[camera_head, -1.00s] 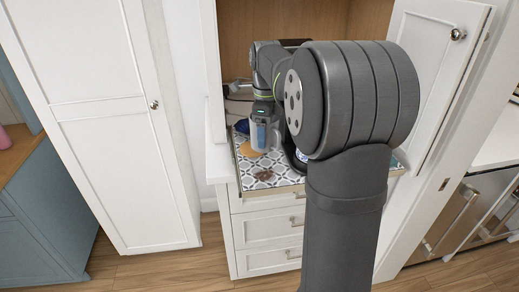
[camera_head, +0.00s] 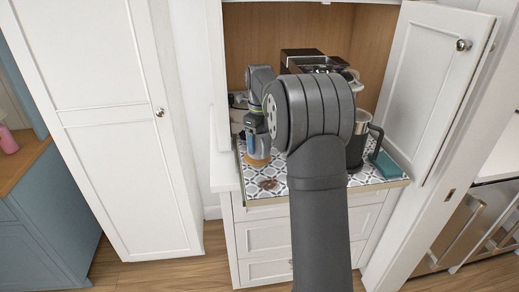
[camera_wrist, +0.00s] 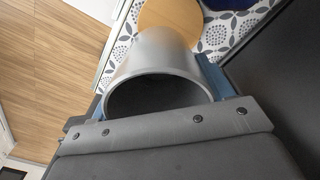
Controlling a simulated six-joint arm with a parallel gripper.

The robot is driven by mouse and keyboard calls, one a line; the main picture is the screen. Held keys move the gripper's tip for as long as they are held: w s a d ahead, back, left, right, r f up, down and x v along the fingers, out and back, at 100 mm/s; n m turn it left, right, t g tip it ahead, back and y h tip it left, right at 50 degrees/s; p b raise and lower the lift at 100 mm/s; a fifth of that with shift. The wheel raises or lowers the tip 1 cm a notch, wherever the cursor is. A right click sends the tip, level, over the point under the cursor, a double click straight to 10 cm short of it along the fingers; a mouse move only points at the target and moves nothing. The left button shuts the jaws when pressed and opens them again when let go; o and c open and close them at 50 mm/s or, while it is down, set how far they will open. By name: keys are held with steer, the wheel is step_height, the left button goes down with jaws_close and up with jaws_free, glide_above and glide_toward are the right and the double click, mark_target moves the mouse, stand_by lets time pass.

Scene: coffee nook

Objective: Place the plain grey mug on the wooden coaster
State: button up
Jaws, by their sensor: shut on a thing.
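The plain grey mug (camera_wrist: 155,62) is between the blue fingers of my gripper (camera_wrist: 160,82), which is shut on it. Its open mouth faces the wrist camera. The round wooden coaster (camera_wrist: 172,14) shows just beyond the mug in the wrist view, partly covered by it. In the head view my gripper (camera_head: 250,132) is over the left part of the patterned counter, and the tan coaster (camera_head: 256,161) shows under it. The mug is hard to make out there. I cannot tell whether the mug touches the coaster.
The counter has a patterned surface (camera_head: 235,178) with a brown patch (camera_head: 268,184) near its front edge. A coffee machine (camera_head: 298,60) stands at the back, with a dark jug (camera_head: 357,148) and a teal item (camera_head: 385,163) at right. An open cabinet door (camera_head: 430,80) is at right.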

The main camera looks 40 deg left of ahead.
mark_target(260, 148)
steer(key=shift+f, duration=1.7)
steer(key=shift+f, duration=0.15)
steer(key=o, duration=1.2)
step_height(260, 148, up, 12)
steer(key=shift+r, duration=0.15)
step_height(260, 148, down, 12)
steer(key=shift+r, duration=1.7)
